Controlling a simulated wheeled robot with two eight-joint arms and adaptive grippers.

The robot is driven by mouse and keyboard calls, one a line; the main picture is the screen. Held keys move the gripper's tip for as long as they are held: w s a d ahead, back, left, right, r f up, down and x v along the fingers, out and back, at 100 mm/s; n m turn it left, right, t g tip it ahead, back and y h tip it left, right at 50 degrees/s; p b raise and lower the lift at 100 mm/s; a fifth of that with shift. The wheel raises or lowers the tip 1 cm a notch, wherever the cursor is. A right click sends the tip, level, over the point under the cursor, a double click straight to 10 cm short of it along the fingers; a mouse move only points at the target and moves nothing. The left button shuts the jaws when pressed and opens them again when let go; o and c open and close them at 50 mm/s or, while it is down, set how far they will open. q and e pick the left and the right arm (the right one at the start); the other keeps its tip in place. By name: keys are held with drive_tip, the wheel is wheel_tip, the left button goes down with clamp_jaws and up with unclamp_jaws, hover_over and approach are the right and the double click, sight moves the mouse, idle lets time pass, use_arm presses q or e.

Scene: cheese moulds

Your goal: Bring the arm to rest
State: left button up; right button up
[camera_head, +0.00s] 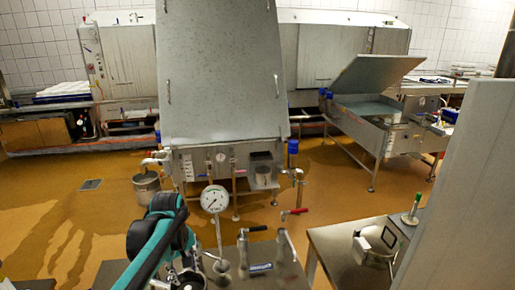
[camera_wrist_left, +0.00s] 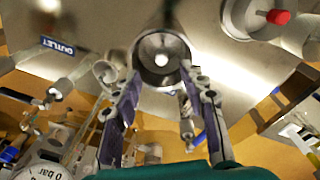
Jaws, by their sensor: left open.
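My left arm shows in the head view as a teal and black limb (camera_head: 162,235) at the bottom, left of centre. Its fingers are hard to make out there. In the left wrist view my left gripper (camera_wrist_left: 157,85) has its two fingers spread, with nothing held between them. A round steel fitting with a dark bore (camera_wrist_left: 161,58) shows between and beyond the fingertips. I cannot tell how far it is from them. My right gripper is in neither view.
Close to my arm are a dial gauge (camera_head: 214,199), a valve pipe (camera_head: 243,252) and a red-handled valve (camera_head: 293,213). A steel table (camera_head: 335,240) with a metal container (camera_head: 375,245) stands right. A pale panel (camera_head: 460,200) blocks the right side. Open floor (camera_head: 60,220) lies left.

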use_arm(q)
drive_tip(key=s+d+m+t, duration=0.3)
drive_tip(key=s+m, duration=0.2)
drive_tip(key=s, duration=0.2)
drive_tip(key=s+d+m+t, duration=0.3)
drive_tip(key=s+m, duration=0.2)
drive_tip(key=s, duration=0.3)
drive_tip(key=shift+d+f, duration=0.15)
drive_tip(key=shift+f, duration=0.2)
